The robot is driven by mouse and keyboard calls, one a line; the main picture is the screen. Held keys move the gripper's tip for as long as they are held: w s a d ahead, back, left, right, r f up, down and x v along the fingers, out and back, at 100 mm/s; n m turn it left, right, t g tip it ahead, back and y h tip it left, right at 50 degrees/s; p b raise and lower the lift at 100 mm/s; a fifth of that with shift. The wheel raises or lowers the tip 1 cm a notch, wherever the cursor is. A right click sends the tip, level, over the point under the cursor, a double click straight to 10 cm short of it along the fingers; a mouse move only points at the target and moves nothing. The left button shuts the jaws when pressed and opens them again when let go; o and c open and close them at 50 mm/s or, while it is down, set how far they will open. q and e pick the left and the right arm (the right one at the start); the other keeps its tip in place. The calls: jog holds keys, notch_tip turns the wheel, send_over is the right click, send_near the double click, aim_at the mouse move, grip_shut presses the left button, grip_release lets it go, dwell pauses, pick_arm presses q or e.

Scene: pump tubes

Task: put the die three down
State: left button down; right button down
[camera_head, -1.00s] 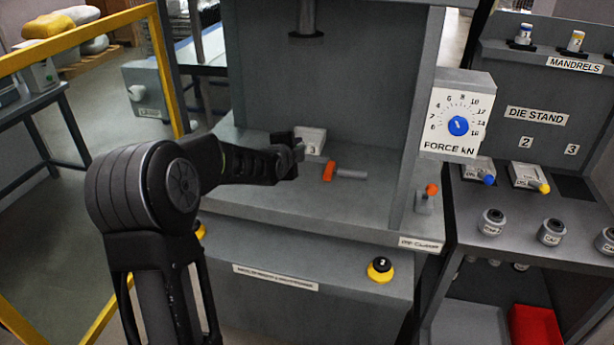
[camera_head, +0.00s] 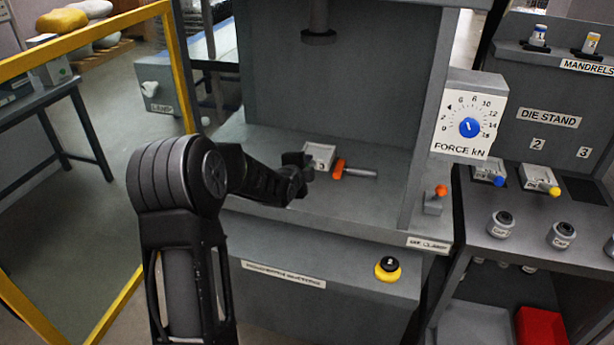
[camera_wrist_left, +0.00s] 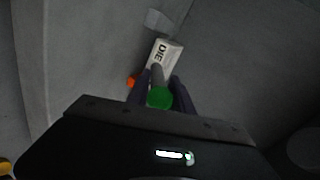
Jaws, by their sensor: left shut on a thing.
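Die three is a pale block (camera_head: 320,157) marked 3, at the press bed beside the orange-handled clamp (camera_head: 340,168). In the left wrist view the block (camera_wrist_left: 168,50) shows the letters DIE, with a green-ended handle (camera_wrist_left: 160,97) toward me. My left gripper (camera_head: 305,172) reaches in from the left and is shut on that handle; its dark fingers (camera_wrist_left: 160,88) stand on both sides of it. Whether the block touches the bed is hard to tell. My right gripper is in neither view.
The press ram (camera_head: 318,35) hangs above the bed. The force dial box (camera_head: 468,115) is on the right upright. The die stand (camera_head: 575,183) at right holds dies with blue and yellow knobs, plus an empty dark place. A yellow frame (camera_head: 95,35) stands left.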

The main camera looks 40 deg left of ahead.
pick_arm(q)
jog(key=shift+r, duration=0.25)
notch_tip(320, 180, down, 3)
jog(key=shift+f+p, duration=0.2)
jog(key=shift+p, duration=0.1)
jog(key=shift+w+f, duration=0.1)
jog(key=shift+f, duration=0.2)
jog(key=c, duration=1.1)
grip_release()
jog(key=shift+f, duration=0.15)
jog(key=shift+s, duration=0.2)
